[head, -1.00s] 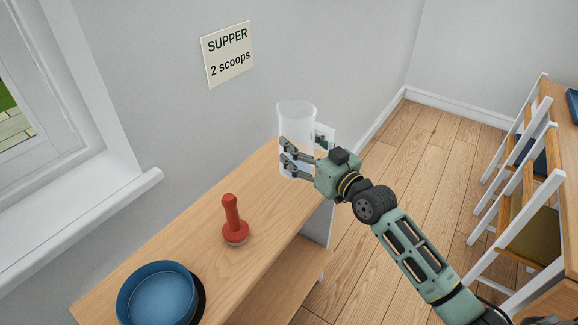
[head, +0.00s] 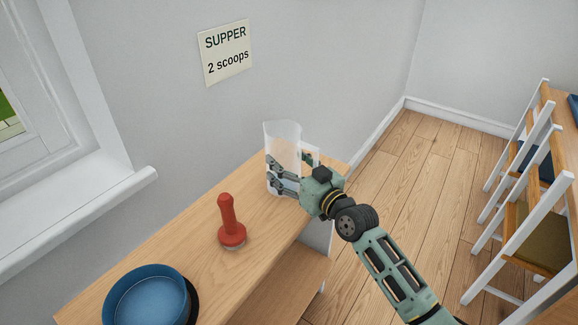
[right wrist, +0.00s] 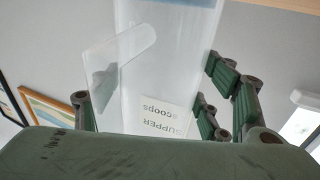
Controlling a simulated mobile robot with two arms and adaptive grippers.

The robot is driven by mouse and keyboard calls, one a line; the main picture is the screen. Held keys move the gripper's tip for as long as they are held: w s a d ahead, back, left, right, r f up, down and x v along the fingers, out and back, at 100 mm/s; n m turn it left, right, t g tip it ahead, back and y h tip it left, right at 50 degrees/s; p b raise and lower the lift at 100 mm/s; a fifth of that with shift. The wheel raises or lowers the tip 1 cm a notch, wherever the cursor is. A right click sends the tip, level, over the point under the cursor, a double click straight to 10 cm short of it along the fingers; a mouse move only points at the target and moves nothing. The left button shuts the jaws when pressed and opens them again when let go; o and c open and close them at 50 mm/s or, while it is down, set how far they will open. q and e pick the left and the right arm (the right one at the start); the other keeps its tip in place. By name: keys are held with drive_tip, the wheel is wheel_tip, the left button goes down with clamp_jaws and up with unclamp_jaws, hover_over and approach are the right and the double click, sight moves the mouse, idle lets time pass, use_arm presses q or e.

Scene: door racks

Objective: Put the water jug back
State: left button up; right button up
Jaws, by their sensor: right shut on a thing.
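The water jug (head: 283,143) is a clear, frosted vessel with a handle, upright at the far end of the wooden shelf top. My right gripper (head: 279,178) is shut on it low on its body, with the fingers partly showing through its wall. I cannot tell whether the jug's base touches the wood. In the right wrist view the jug (right wrist: 172,60) stands between the fingers, its handle on the left. My left gripper is not in view.
The shelf unit's top (head: 185,245) also bears a red-handled tool (head: 230,222) and a blue bowl (head: 150,298). A wall note (head: 226,51) reads "SUPPER 2 scoops". White chairs (head: 520,190) stand at the right. Bare wood lies between the jug and the red tool.

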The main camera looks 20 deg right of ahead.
drive_tip(key=o, duration=1.6)
drive_tip(key=shift+f, duration=0.1)
drive_tip(key=shift+c, duration=0.2)
drive_tip(key=shift+r, duration=0.25)
drive_tip(key=v, duration=1.2)
drive_tip(key=shift+b, duration=0.35)
drive_tip(key=shift+f, duration=0.2)
